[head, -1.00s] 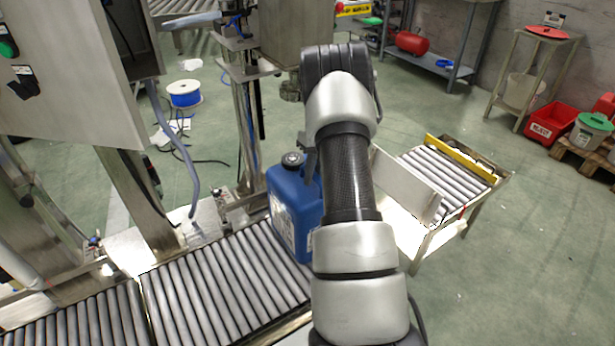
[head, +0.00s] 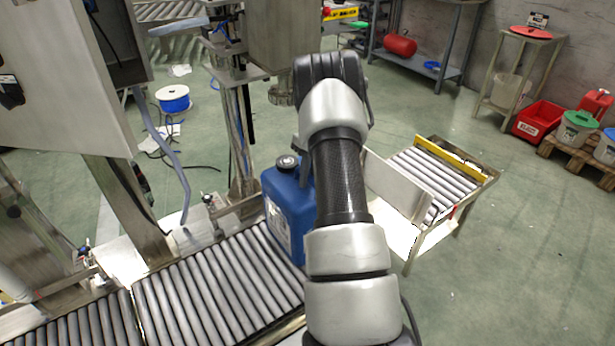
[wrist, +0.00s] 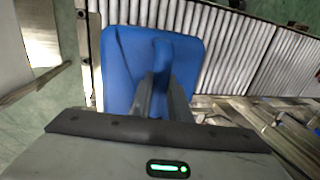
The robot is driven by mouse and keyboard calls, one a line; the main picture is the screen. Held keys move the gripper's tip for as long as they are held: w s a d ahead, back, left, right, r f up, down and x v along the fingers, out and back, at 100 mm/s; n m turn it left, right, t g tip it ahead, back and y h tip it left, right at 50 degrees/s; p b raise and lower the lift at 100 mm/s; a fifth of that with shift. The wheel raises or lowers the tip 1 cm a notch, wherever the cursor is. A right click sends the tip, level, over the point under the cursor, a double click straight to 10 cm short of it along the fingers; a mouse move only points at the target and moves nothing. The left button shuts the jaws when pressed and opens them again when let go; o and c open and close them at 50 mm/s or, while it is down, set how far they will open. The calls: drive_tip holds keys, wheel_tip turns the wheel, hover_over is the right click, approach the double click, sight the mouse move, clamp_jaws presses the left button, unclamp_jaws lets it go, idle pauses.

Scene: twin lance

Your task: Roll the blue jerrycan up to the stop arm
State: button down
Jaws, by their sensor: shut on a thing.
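The blue jerrycan (head: 289,215) stands upright on the roller conveyor (head: 210,283), with its dark cap and a pale label showing. My arm hides its right side in the head view. In the wrist view the jerrycan (wrist: 125,60) is seen from above. My gripper (wrist: 163,88) is shut on its raised handle (wrist: 161,60). A metal bar (wrist: 88,50) crosses the end of the rollers beside the jerrycan in the wrist view. I cannot tell whether this bar is the stop arm, or whether it touches the jerrycan.
A steel post (head: 240,130) and a filling frame stand behind the conveyor. A grey cabinet (head: 70,80) is at the left. A short roller table (head: 435,175) with a pale side plate stands to the right, beyond a floor gap. A red bin (head: 538,118) is at the far right.

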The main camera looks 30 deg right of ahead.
drive_tip(key=shift+s+d+f, duration=0.15)
drive_tip(key=shift+d+f, duration=0.05)
drive_tip(key=shift+d, duration=0.3)
drive_tip(key=shift+s+d+f, duration=0.1)
drive_tip(key=shift+d+f, duration=0.1)
drive_tip(key=shift+d, duration=0.25)
idle(0.3)
drive_tip(key=c, duration=1.7)
unclamp_jaws()
drive_tip(key=shift+c, duration=0.2)
drive_tip(key=o, duration=0.6)
drive_tip(key=shift+r, duration=0.15)
drive_tip(key=shift+w, duration=0.2)
drive_tip(key=shift+o, duration=0.5)
drive_tip(key=o, duration=0.3)
drive_tip(key=shift+r, duration=0.1)
